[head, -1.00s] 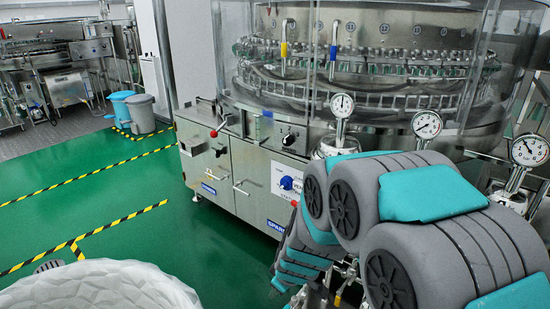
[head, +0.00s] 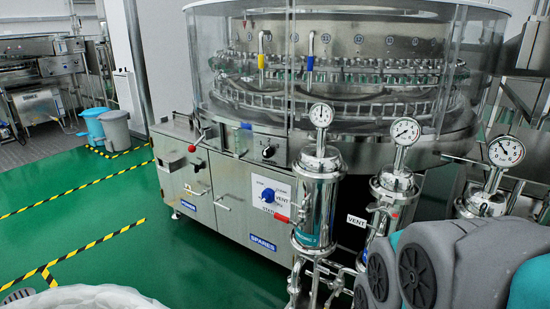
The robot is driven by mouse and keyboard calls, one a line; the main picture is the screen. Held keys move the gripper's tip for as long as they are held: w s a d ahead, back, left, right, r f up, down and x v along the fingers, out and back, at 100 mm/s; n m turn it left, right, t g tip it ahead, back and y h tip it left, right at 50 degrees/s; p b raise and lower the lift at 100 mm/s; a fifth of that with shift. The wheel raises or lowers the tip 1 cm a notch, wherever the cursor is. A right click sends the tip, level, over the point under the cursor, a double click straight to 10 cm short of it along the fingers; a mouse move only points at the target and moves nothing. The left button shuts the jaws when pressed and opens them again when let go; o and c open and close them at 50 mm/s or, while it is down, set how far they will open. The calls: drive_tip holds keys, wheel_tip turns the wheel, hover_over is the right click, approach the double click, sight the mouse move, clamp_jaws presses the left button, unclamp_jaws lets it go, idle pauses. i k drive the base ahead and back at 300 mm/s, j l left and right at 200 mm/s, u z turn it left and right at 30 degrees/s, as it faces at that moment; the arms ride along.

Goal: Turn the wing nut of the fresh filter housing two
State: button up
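Three steel filter housings with round dial gauges stand in front of the washer. The left housing (head: 318,190) is upright and shows a teal label low on its body, too small to read. The middle housing (head: 396,185) stands right of it, beside a white VENT sign. The right housing (head: 482,203) is mostly hidden below by my grey and teal arm. I cannot tell which housing is the fresh one, and no wing nut can be made out clearly. My gripper is not in view; only my arm links show at the lower right.
Steel pipes (head: 315,272) run below the left housing. Green floor (head: 115,265) is open at the left. A grey bin (head: 115,130) and a blue bin stand farther back.

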sight(384, 208)
drive_tip(key=k+j, duration=0.15)
drive_tip(key=k, duration=1.3)
